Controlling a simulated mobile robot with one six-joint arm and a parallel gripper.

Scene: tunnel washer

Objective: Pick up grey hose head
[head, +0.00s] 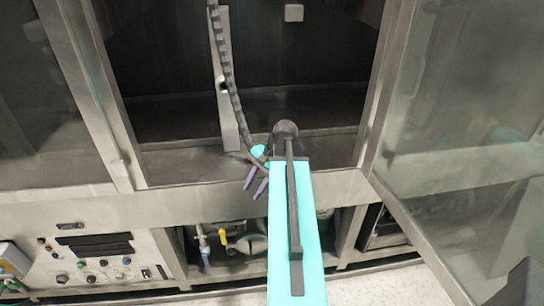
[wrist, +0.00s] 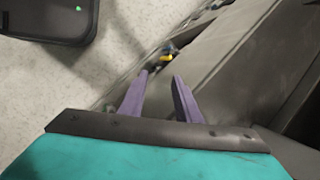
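My gripper (head: 251,193) is in front of the lower edge of the open washer bay, its two purple fingers pointing down and left. In the wrist view the fingers (wrist: 160,75) stand apart with nothing between them. A dark ribbed hose-like line (head: 229,80) hangs down through the bay in the head view, and its lower end runs behind or beside my wrist. I cannot tell whether it belongs to the washer. I cannot make out a grey hose head in either view.
A grey upright bar (head: 226,50) stands inside the dark bay. A glass panel (head: 470,110) in a metal frame stands at right. A control panel (head: 95,258) is at lower left. A yellow-handled valve (head: 223,238) sits below the bay. Pale speckled floor (wrist: 40,90) shows in the wrist view.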

